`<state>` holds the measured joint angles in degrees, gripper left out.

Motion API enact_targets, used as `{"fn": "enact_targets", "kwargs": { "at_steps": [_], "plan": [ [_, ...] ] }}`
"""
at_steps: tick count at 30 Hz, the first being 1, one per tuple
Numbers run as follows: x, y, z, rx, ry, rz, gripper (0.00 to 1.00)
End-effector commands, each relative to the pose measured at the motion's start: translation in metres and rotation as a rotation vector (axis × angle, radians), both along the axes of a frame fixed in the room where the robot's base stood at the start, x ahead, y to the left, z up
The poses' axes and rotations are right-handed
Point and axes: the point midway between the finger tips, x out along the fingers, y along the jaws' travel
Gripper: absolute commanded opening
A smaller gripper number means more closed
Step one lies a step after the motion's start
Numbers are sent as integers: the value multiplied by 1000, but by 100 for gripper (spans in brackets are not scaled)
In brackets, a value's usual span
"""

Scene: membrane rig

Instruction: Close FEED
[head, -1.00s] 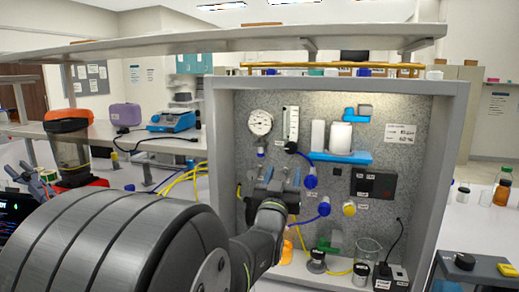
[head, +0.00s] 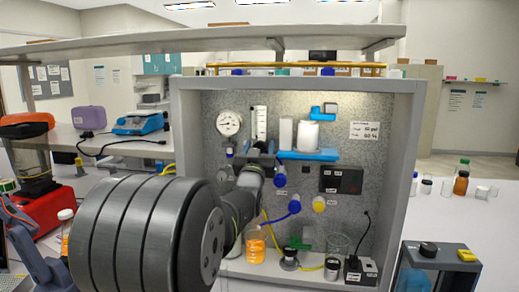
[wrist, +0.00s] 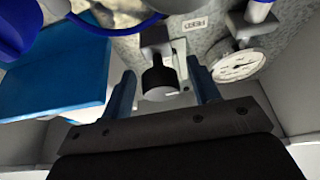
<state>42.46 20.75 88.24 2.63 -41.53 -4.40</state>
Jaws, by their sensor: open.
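A black round knob on a grey stem (wrist: 158,80) shows in the wrist view, below a small upside-down label that seems to read FEED (wrist: 195,23). My gripper (wrist: 161,72) is open, with its blue fingers on either side of the knob and a visible gap on each side. In the head view my gripper (head: 255,157) is at the panel, just under the flow tube (head: 259,124) and right of the round gauge (head: 229,123). My gripper and arm hide the knob in that view.
The gauge also shows in the wrist view (wrist: 238,66), right of the fingers. A blue shelf (head: 308,155) with white canisters sits to the right, with blue fittings (head: 280,177) below. An orange bottle (head: 255,245) and a beaker (head: 339,243) stand on the rig floor.

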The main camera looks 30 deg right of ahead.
Motion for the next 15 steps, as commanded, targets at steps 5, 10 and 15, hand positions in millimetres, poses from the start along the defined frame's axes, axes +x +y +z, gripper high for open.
{"fn": "enact_targets", "kwargs": {
  "at_steps": [5,10,15],
  "plan": [
    [0,0,0,0,0,0,28],
    [0,0,0,0,0,0,12],
    [0,0,0,11,-11,0,12]
  ]
}}
